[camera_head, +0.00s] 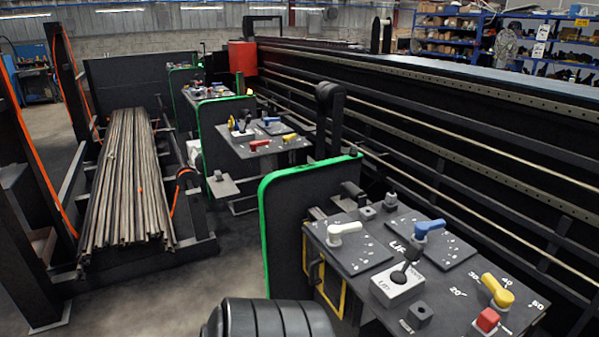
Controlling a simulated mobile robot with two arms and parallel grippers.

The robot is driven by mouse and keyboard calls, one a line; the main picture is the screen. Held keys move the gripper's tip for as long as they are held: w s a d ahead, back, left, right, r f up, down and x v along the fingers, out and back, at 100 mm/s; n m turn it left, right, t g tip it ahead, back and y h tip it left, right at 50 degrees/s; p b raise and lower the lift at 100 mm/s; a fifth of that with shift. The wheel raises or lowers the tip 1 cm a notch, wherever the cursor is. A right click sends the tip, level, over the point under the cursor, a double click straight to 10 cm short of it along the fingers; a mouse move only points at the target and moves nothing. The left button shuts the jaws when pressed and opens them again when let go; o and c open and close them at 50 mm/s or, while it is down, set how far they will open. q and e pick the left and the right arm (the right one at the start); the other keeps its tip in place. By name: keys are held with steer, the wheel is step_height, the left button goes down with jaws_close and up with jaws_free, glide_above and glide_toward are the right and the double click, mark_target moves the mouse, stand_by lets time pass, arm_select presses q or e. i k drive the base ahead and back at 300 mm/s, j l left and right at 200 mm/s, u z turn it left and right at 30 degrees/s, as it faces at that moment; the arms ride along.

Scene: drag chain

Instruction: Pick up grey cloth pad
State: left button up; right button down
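I cannot make out a grey cloth pad for certain in the head view. A small pale item (194,152) lies beyond the near green-edged panel, too small to tell what it is. The near control table (385,262) carries a white lever (344,232), a blue lever (428,229), a yellow lever (497,291), a red block (487,320) and a grey box with a black joystick (397,285). Neither of my grippers shows in this view.
A black panel with a green edge (300,225) stands left of the near table. More control tables (262,143) line up behind it. A rack of long bars (125,180) stands left, a long black machine frame (460,150) right. Grey floor (165,290) is open at lower left.

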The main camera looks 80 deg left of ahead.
mark_target(218, 177)
steer(key=u, duration=3.1)
steer(key=i+j+z, duration=0.1)
steer(key=z, duration=0.25)
steer(key=i+j+z, duration=0.1)
steer(key=z, duration=0.3)
steer(key=i+j+z, duration=0.1)
steer(key=z, duration=0.25)
